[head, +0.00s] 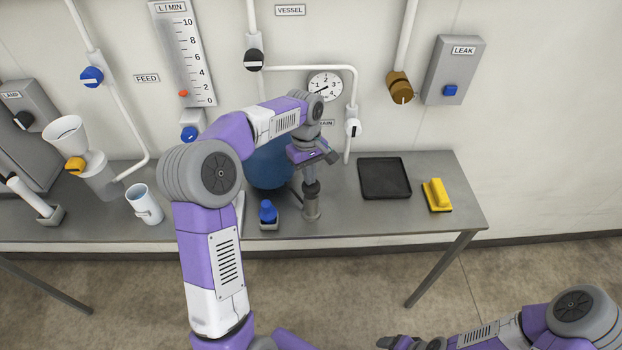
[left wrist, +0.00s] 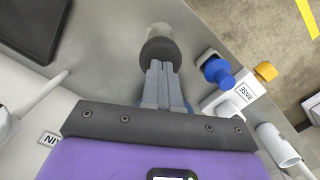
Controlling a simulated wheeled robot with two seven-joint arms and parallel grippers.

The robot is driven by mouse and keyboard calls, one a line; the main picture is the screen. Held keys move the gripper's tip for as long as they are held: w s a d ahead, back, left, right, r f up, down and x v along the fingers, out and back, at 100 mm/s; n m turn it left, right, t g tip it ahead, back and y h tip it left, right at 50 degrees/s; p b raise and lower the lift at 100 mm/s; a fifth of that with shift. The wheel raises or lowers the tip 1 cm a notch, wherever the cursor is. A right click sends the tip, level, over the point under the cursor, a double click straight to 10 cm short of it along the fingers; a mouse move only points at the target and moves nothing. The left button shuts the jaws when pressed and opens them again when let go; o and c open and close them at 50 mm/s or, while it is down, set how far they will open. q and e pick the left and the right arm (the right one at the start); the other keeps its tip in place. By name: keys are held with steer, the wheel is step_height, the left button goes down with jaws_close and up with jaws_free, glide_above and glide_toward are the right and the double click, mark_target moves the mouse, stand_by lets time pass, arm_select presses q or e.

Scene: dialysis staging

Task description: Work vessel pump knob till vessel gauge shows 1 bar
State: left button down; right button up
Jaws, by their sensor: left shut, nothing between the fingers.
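The vessel is a blue sphere (head: 268,168) at the back of the bench, partly hidden by my left arm. The vessel gauge (head: 325,86) is a round white dial on the wall; its needle points to the lower left, too small to read surely. The pump (head: 311,208) is a grey upright cylinder with a dark round knob (head: 312,188) on top. My left gripper (head: 312,173) is shut and empty, pointing down at the knob. In the left wrist view, its closed fingertips (left wrist: 160,68) overlap the dark knob (left wrist: 160,50); contact is unclear. My right gripper (head: 393,342) is low at the bottom edge.
A black tray (head: 385,178) and yellow block (head: 436,195) lie to the right. A white mug (head: 145,205) stands left.

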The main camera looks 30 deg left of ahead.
arm_select(q)
steer(key=shift+f, duration=0.3)
steer(key=shift+a+r+p, duration=0.15)
steer(key=shift+r+p, duration=0.05)
steer(key=shift+p, duration=0.3)
steer(key=p, duration=0.1)
steer(key=w+a, duration=0.1)
steer(key=a+p, duration=0.1)
steer(key=shift+w+a+r+p, duration=0.15)
steer(key=shift+w+r+p, duration=0.1)
steer(key=shift+p, duration=0.1)
step_height(320, 180, up, 8)
steer(key=p, duration=0.1)
steer(key=shift+w+a+f, duration=0.15)
steer(key=shift+w+a, duration=0.05)
steer(key=shift+a, duration=0.2)
